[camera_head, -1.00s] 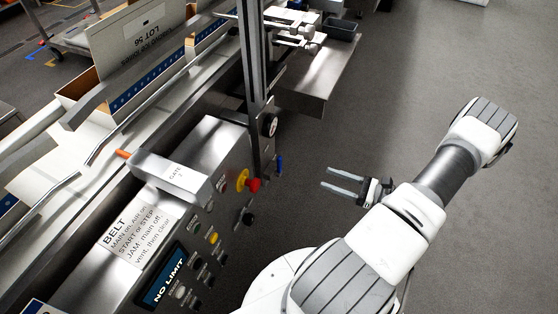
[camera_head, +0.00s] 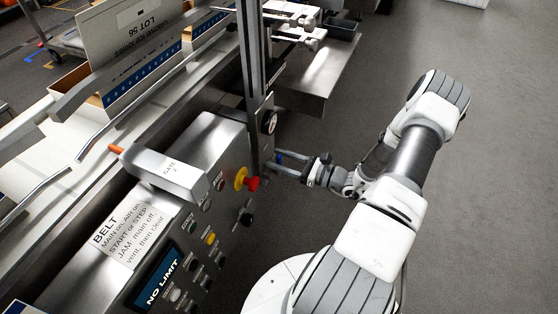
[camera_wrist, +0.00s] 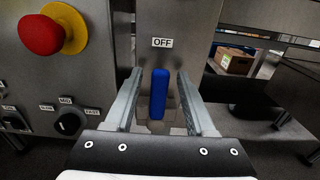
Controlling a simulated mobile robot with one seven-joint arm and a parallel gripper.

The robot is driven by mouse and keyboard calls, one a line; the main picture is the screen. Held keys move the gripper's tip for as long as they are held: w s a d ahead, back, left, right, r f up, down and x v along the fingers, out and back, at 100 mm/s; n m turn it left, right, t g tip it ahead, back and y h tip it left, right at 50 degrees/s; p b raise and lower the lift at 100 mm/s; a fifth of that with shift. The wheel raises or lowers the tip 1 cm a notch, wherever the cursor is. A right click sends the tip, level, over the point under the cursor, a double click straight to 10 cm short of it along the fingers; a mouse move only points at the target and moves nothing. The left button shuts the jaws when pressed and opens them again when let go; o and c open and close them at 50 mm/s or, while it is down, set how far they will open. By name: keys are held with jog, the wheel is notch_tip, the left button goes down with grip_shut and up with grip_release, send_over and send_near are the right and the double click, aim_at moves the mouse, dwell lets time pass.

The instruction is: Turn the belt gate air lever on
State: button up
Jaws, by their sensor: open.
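The air lever is a blue handle (camera_wrist: 158,94) that stands upright in the middle of the wrist view, just below a white OFF label (camera_wrist: 162,42) on a metal post. My gripper (camera_wrist: 160,90) is open, with one finger on each side of the blue lever. I cannot tell whether either finger touches it. In the head view my gripper (camera_head: 280,162) reaches left to the post beside the control panel, and its fingers largely hide the lever there.
A red emergency button (camera_wrist: 41,34) on a yellow base is left of the lever, with a black selector knob (camera_wrist: 69,122) below it. A pressure gauge (camera_head: 269,122) sits above on the post. The belt control panel (camera_head: 160,230) is at left; open floor lies right.

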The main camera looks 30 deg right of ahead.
jog(key=shift+w+a, duration=0.1)
grip_shut()
dwell(1.4)
